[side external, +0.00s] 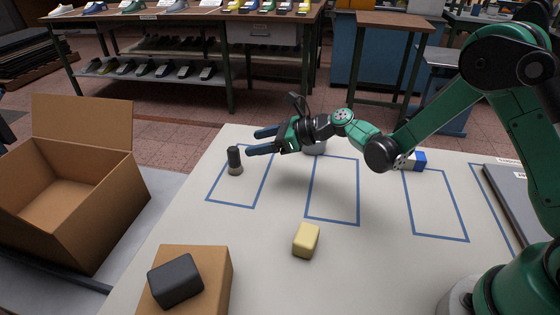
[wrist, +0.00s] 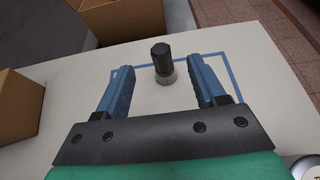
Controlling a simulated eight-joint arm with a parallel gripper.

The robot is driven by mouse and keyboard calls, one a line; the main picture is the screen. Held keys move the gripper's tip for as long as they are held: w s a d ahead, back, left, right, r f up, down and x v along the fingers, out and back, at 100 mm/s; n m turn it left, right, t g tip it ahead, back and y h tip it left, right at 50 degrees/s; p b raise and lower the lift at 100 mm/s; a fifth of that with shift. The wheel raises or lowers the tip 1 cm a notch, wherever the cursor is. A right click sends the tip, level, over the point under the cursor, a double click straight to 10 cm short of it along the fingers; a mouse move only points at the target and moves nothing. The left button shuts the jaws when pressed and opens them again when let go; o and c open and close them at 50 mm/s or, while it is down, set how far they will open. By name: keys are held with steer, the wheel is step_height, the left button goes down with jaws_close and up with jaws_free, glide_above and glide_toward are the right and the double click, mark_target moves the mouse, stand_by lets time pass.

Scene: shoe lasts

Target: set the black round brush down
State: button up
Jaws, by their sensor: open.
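The black round brush (side external: 235,160) stands upright on the white table, with its dark handle up and its grey base down. It is inside the left blue outlined rectangle, near its far left side. My gripper (side external: 256,141) is open and empty, with its two blue fingers pointing toward the brush from the right. In the wrist view the brush (wrist: 163,62) stands just beyond the fingertips and between their lines. My gripper's fingers (wrist: 162,75) do not appear to touch it.
A yellow block (side external: 306,240) lies on the table's near part. A dark block (side external: 175,280) sits on a cardboard box (side external: 222,268). An open cardboard box (side external: 105,200) stands at the left. A blue and white item (side external: 414,160) lies behind the right rectangle. The middle rectangle is clear.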

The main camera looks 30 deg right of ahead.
steer(key=s+d+r+n+h, duration=0.2)
steer(key=s+n, duration=0.4)
steer(key=n, duration=0.3)
steer(key=s+d+r+n+g+h, duration=0.1)
steer(key=s+d+r+n+h, duration=0.2)
steer(key=s+n, duration=0.4)
steer(key=s+d+r+n+g+h, duration=0.1)
steer(key=s+d+r+n+h, duration=0.1)
steer(key=s+d+n+h, duration=0.2)
steer(key=s+n, duration=0.3)
steer(key=n, duration=0.4)
steer(key=shift+r, duration=0.2)
